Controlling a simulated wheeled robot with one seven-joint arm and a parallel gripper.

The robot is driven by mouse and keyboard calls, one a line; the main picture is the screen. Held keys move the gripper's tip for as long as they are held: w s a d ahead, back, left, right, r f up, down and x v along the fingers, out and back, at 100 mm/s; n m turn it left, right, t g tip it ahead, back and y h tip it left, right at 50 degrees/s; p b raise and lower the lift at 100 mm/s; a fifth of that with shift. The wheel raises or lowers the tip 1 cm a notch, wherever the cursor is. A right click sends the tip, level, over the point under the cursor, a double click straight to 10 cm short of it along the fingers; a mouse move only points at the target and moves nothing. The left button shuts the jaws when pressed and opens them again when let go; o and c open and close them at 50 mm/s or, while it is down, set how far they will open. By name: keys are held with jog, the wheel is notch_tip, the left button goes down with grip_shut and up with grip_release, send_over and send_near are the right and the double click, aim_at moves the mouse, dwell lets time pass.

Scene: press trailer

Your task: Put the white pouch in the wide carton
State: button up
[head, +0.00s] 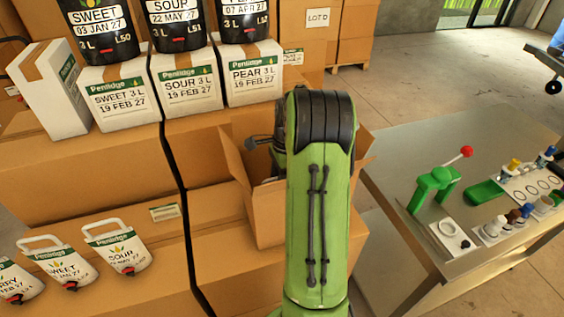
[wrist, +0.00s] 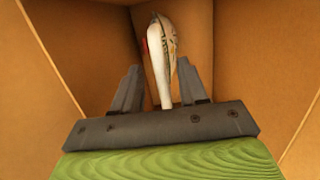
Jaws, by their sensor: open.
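In the wrist view a white pouch (wrist: 163,50) stands on edge inside a brown carton (wrist: 235,55), near a corner of its walls. My gripper (wrist: 159,66) is open, with one finger on each side of the pouch and a visible gap to each. The pouch's lower end is hidden behind the gripper body. In the head view an open carton (head: 236,158) with raised flaps stands at the middle, largely covered by my green arm. The pouch and my fingertips are hidden there.
Three white pouches (head: 122,250) lie on cartons at lower left. White boxes (head: 188,93) with dark pouches on top stand behind them. A metal table (head: 420,150) at right holds a green press (head: 433,188) and small fittings.

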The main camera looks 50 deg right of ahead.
notch_tip(320, 180, up, 10)
jog(key=d+p, duration=0.2)
jog(key=a+r+n+h, duration=0.1)
jog(key=a+r+n, duration=0.6)
jog(key=a, duration=0.5)
jog(key=s+a+r+n+t+h, duration=0.15)
jog(key=s+a+n, duration=0.35)
jog(key=a, duration=0.5)
jog(key=s+a+f+n+t, duration=0.2)
jog(key=s+a+n+t, duration=0.1)
jog(key=s+a+n, duration=0.4)
jog(key=s+n+y, duration=0.1)
jog(key=s+n, duration=0.2)
jog(key=n, duration=0.1)
jog(key=shift+s+a+n+b, duration=0.3)
jog(key=shift+s+n, duration=0.1)
